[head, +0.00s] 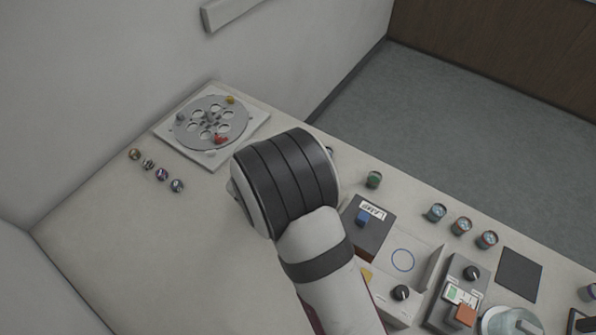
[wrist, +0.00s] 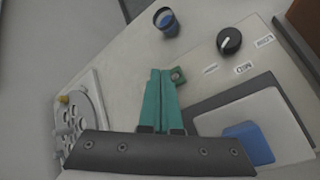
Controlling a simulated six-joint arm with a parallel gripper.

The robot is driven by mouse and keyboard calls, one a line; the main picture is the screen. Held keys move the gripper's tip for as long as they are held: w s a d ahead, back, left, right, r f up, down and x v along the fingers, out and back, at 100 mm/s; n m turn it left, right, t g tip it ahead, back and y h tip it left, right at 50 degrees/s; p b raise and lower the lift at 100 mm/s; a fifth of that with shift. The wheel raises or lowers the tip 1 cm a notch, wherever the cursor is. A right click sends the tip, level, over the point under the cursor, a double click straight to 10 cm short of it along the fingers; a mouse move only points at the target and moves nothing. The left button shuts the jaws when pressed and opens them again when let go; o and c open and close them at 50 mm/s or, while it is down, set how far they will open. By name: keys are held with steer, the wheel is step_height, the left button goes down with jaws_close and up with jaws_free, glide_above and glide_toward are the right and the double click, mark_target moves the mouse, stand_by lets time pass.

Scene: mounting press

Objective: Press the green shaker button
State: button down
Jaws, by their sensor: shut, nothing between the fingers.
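In the wrist view my gripper (wrist: 160,72) has its two teal fingers together, with nothing between them. A small green button-like piece with a darker round centre (wrist: 177,75) lies just right of the fingertips, at the edge of a pale panel (wrist: 215,72). I cannot tell whether the fingers touch it. The panel carries a black knob (wrist: 229,40) and small printed labels. In the head view my arm covers the fingers. A green patch (head: 453,293) shows there on the front-right grey unit, beside an orange block (head: 465,314).
A blue block (wrist: 248,145) sits on a grey plate right of my fingers. A dark cup (wrist: 166,22) stands beyond the fingertips. A disc plate (head: 211,122) and several small cups lie at the back left. The bench's left front is clear.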

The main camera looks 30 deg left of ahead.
steer(key=shift+s+d+f+h, duration=0.1)
steer(key=shift+d+f+h, duration=0.1)
steer(key=shift+d+f, duration=0.3)
steer(key=shift+d+f+h, duration=0.2)
steer(key=shift+d+f, duration=0.05)
steer(key=shift+d, duration=0.35)
steer(key=shift+a+r, duration=0.15)
steer(key=shift+r, duration=1.2)
steer(key=shift+a+r, duration=0.1)
steer(key=shift+r, duration=1.2)
